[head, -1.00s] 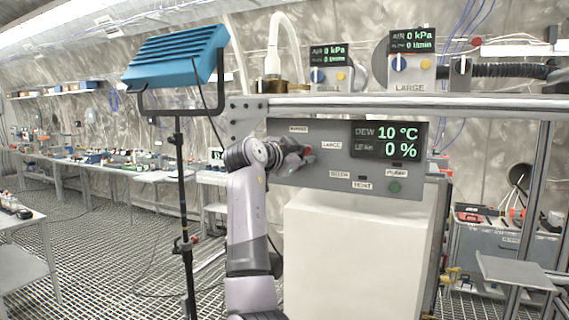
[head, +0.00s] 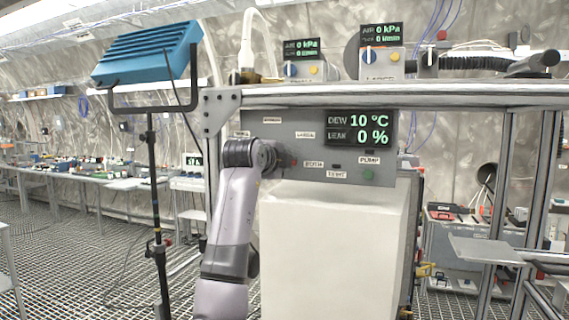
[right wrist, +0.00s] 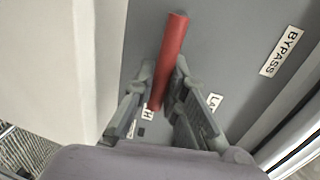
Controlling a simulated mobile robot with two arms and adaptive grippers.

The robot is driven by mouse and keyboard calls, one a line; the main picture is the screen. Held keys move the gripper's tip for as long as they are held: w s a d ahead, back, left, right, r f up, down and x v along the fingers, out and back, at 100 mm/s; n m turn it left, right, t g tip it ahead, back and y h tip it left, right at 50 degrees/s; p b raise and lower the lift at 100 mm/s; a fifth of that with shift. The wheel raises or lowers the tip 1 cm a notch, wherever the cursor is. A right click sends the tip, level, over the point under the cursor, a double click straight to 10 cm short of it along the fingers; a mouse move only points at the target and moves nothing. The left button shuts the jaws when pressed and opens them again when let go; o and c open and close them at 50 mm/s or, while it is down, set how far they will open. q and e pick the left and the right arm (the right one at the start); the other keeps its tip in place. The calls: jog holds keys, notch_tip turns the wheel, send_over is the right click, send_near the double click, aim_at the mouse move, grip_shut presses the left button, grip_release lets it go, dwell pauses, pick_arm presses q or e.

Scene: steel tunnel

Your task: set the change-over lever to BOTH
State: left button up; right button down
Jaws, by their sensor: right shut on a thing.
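The red change-over lever (right wrist: 168,62) stands out against the grey panel (head: 400,184) under the bench frame. In the right wrist view my right gripper (right wrist: 165,72) has one finger on each side of the lever and is shut on it. In the head view the gripper (head: 287,160) is at the panel's left part and mostly hides the lever. The BOTH label (head: 313,164) is just right of the gripper, and the LARGE label (head: 305,134) is above it. A label ending in H (right wrist: 147,113) is by the lever's lower end. The pivot cannot be made out. My left gripper is not in view.
A display (head: 360,129) on the panel reads DEW 10 °C and LEAK 0 %. A green PUMP button (head: 368,174) is at lower right. A white block (head: 330,250) stands below the panel. A blue lamp on a black stand (head: 148,55) is at left.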

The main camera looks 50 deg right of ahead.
jog(key=shift+f+m+b, duration=0.3)
jog(key=shift+f+m, duration=0.25)
jog(key=shift+m, duration=0.25)
jog(key=shift+f+t, duration=0.1)
jog(key=shift+t, duration=0.2)
jog(key=c, duration=1.6)
grip_release()
jog(key=shift+a, duration=0.15)
jog(key=v, duration=1.1)
jog(key=shift+s+a+r, duration=0.2)
jog(key=shift+a+r, duration=0.1)
